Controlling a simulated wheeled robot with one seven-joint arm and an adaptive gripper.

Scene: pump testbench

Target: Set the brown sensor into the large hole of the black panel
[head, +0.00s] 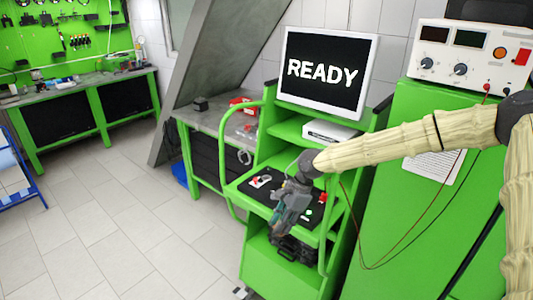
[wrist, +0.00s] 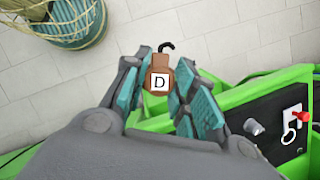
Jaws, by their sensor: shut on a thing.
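The brown sensor (wrist: 161,66) shows in the wrist view, with a white label marked "D" and a black hooked piece at its far end. My gripper (wrist: 160,82) is shut on it, with a teal-padded finger on each side. In the head view my gripper (head: 279,228) hangs at the front edge of the black panel (head: 259,188); the sensor cannot be made out there. In the wrist view the black panel (wrist: 262,103) lies to the right of the sensor, apart from it. I cannot make out the large hole in either view.
A green rail (head: 228,183) borders the green bench. The monitor (head: 326,71) reads "READY". A round basket-like container (wrist: 70,22) stands on the tiled floor.

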